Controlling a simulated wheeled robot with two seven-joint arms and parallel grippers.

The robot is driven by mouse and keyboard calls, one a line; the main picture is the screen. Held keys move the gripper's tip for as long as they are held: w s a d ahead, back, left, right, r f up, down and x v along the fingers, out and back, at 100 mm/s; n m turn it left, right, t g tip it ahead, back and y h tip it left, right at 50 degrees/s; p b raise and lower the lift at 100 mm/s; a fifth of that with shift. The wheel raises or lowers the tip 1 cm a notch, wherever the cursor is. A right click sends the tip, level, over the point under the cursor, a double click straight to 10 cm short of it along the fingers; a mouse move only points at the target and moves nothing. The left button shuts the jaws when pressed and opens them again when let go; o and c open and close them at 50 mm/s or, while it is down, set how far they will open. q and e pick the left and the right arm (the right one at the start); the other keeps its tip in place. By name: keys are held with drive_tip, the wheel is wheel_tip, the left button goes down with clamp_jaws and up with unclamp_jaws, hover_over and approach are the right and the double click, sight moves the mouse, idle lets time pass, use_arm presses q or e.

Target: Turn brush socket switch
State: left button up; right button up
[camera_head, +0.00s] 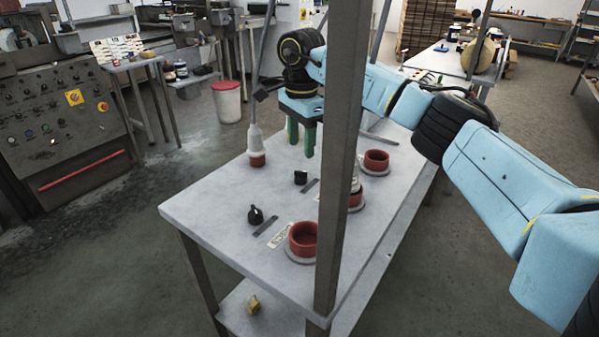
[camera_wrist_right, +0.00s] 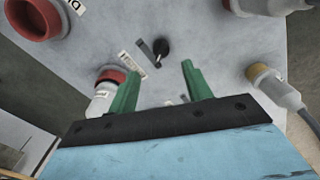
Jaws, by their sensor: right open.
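Two black rotary switches stand on the pale worktop in the head view, a nearer one (camera_head: 256,215) and a farther one (camera_head: 300,177). Each has a dark slot or strip beside it. My right gripper (camera_head: 301,150) is open and empty above the worktop, close to the farther switch. In the right wrist view a black switch knob (camera_wrist_right: 161,48) lies beyond the gap between my green fingertips (camera_wrist_right: 160,70), apart from them. I cannot tell for certain which of the two it is. My left gripper is not in view.
Red sockets stand on the worktop (camera_head: 195,205): a near one (camera_head: 303,237), a middle one (camera_head: 356,199) partly hidden by a metal post (camera_head: 340,150), and a far one (camera_head: 376,160). A white plug with a red end (camera_head: 255,145) stands left of my gripper.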

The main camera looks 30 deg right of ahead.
sight(301, 172)
wheel_tip(301, 172, down, 7)
drive_tip(key=shift+r+b, duration=0.1)
drive_tip(key=shift+b, duration=0.7)
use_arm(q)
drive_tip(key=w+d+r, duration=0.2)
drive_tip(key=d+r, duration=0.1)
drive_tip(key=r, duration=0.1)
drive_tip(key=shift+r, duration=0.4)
use_arm(e)
drive_tip(key=shift+w+f, duration=0.1)
drive_tip(key=shift+f, duration=0.75)
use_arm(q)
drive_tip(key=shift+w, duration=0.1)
use_arm(e)
drive_tip(key=c, duration=1)
